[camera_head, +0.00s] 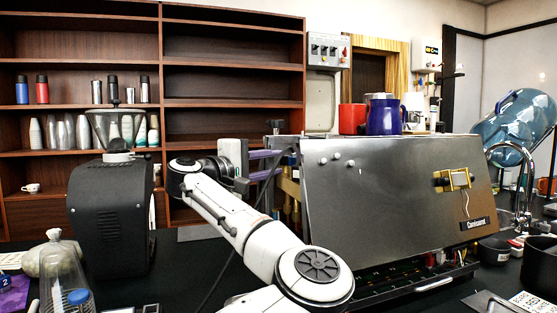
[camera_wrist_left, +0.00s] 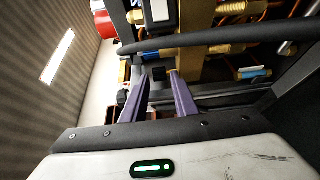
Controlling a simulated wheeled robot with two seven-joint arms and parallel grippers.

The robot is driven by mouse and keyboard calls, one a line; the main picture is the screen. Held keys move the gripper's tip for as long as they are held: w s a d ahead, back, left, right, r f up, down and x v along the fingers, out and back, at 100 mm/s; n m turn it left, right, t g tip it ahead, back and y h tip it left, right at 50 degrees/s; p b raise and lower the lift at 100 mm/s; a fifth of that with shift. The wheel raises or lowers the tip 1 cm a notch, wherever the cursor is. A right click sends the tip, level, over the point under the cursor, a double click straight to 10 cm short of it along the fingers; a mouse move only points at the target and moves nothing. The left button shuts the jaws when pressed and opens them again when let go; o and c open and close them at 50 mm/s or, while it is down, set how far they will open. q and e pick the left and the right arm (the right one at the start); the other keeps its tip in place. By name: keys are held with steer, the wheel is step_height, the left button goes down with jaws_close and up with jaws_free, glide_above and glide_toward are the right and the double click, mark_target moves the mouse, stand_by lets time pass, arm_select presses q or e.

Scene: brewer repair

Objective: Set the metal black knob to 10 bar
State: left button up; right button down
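The coffee machine (camera_head: 395,195) stands on the dark counter in the head view, with its side panel facing me. My left gripper (camera_head: 276,161) reaches in at the machine's left end. In the left wrist view its two purple fingers (camera_wrist_left: 160,78) are apart. A small black block-like part (camera_wrist_left: 158,73), possibly the black knob, shows between the fingertips, in front of brass fittings (camera_wrist_left: 192,62). I cannot tell whether the fingers touch it. No pressure reading is legible. My right gripper is not in view.
A black hose (camera_wrist_left: 225,37) crosses close above the fingertips in the left wrist view. A black grinder (camera_head: 110,215) stands left of my arm. Black bowls (camera_head: 493,251) sit at the right.

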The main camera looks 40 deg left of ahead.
mark_target(275, 161)
arm_select(q)
steer(key=shift+w+a, duration=0.1)
steer(key=shift+w, duration=1.2)
jaws_close()
steer(key=m+h, duration=0.2)
steer(key=h, duration=0.1)
steer(key=a+m+g+h, duration=0.1)
steer(key=m+h, duration=0.1)
steer(key=h, duration=0.2)
steer(key=shift+a+r+m+p, duration=0.1)
steer(key=shift+m+p, duration=0.2)
steer(key=shift+p, duration=0.1)
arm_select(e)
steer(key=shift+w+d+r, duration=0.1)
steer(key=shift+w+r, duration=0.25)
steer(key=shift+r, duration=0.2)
arm_select(q)
steer(key=shift+w, duration=0.1)
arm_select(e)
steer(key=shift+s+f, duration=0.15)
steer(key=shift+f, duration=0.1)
arm_select(q)
jaws_free()
